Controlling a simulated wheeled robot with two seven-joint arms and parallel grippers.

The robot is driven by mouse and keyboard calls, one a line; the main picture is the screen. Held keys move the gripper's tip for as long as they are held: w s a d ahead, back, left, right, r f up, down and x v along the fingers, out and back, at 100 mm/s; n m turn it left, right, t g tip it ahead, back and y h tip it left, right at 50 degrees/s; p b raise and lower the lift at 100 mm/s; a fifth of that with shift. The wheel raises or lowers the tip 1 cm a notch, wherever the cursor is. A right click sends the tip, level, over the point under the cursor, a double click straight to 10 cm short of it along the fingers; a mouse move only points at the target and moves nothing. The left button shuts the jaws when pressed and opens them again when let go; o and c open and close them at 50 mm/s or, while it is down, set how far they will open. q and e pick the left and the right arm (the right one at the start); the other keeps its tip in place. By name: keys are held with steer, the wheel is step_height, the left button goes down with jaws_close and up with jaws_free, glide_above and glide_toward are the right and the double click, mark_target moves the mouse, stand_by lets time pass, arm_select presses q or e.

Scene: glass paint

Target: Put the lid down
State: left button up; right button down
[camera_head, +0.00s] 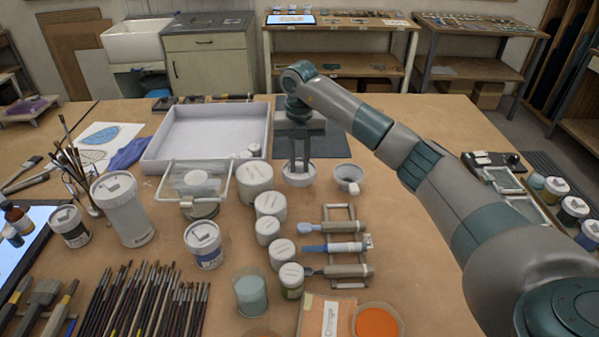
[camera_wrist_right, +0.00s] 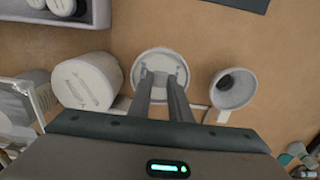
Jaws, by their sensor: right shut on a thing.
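My right gripper (camera_head: 299,168) points down with its fingers shut on a round white lid (camera_head: 299,180). In the right wrist view the gripper (camera_wrist_right: 163,83) grips the lid (camera_wrist_right: 160,56) at its middle, and the lid's pale rim shows around the fingertips. The lid is close to the brown tabletop; I cannot tell whether it touches. My left gripper is not in view.
A white-lidded jar (camera_head: 256,180) stands close left of the lid, with more jars in a line below. A pale tray (camera_head: 160,150) lies at the back left. Bare tabletop lies just beyond the lid and cup in the wrist view.

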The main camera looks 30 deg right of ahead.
mark_target(299, 167)
steer(key=shift+f+p, duration=0.25)
steer(key=shift+p, duration=0.05)
step_height(299, 167, down, 3)
steer(key=shift+r+p, duration=0.1)
steer(key=shift+p, duration=0.75)
steer(key=shift+f, duration=0.3)
steer(key=shift+f, duration=0.15)
steer(key=c, duration=1.6)
jaws_free()
steer(key=shift+c, duration=0.2)
steer(key=shift+r, duration=0.2)
